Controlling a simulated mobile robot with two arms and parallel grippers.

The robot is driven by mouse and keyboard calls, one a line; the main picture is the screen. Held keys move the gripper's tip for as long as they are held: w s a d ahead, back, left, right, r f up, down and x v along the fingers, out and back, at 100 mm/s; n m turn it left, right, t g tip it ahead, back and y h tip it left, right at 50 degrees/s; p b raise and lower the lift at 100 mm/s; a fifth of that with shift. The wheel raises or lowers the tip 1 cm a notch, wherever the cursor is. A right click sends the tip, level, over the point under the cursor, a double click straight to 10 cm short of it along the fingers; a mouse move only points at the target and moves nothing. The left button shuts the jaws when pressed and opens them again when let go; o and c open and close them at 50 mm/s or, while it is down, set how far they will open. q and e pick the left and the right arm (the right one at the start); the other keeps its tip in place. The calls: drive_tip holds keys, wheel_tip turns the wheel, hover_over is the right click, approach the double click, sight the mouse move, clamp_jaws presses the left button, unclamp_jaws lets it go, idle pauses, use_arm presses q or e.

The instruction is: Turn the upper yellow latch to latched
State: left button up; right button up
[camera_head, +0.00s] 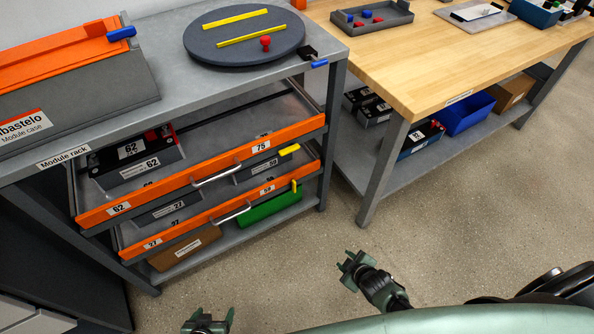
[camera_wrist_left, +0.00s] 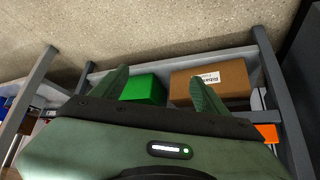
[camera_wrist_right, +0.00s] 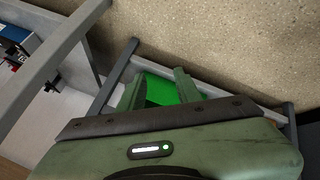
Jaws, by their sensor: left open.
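The upper yellow latch (camera_head: 289,149) sits at the right end of the upper orange drawer front (camera_head: 215,172) in the head view, lying nearly level and sticking out to the right. A lower yellow latch (camera_head: 294,186) stands upright at the right end of the lower orange drawer front (camera_head: 210,216). My left gripper (camera_head: 208,316) is open and empty over the floor, in front of and below the rack. My right gripper (camera_head: 351,262) is open and empty over the floor, right of the rack. Neither touches a latch. The wrist views show no yellow latch.
The upper drawer stands pulled out with modules (camera_head: 135,160) inside. A green bin (camera_head: 270,212) and a cardboard box (camera_head: 185,248) rest on the rack's bottom shelf. A wooden workbench (camera_head: 440,60) stands to the right. The floor (camera_head: 290,275) before the rack is clear.

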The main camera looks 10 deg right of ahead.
drive_tip(key=w+r+n+t+b, duration=0.35)
drive_tip(key=w+b, duration=0.25)
drive_tip(key=w, duration=0.6)
use_arm(q)
drive_tip(key=w+d+r+t+h+b, duration=0.1)
drive_tip(key=w+d+r+t+b, duration=0.1)
drive_tip(key=w+r+t+b, duration=0.3)
drive_tip(key=w+d+r+t+h+b, duration=0.1)
drive_tip(key=w+d+r+b, duration=0.1)
drive_tip(key=w+r, duration=0.5)
use_arm(e)
drive_tip(key=n+t+y+b, duration=0.4)
drive_tip(key=n+t+b, duration=0.25)
drive_tip(key=n, duration=0.25)
approach(295, 150)
drive_tip(key=b+x, duration=0.3)
drive_tip(key=x, duration=0.4)
drive_tip(key=shift+w+a, duration=0.1)
drive_tip(key=shift+w, duration=0.3)
use_arm(q)
drive_tip(key=s+r+t+h, duration=0.2)
drive_tip(key=r+t, duration=0.8)
drive_tip(key=r, duration=1.4)
drive_tip(key=shift+s+d+r+h, duration=0.15)
drive_tip(key=shift+s+d+h, duration=0.15)
drive_tip(key=shift+s+h, duration=0.15)
use_arm(e)
drive_tip(key=shift+w+a, duration=0.1)
drive_tip(key=shift+w, duration=0.2)
clamp_jaws()
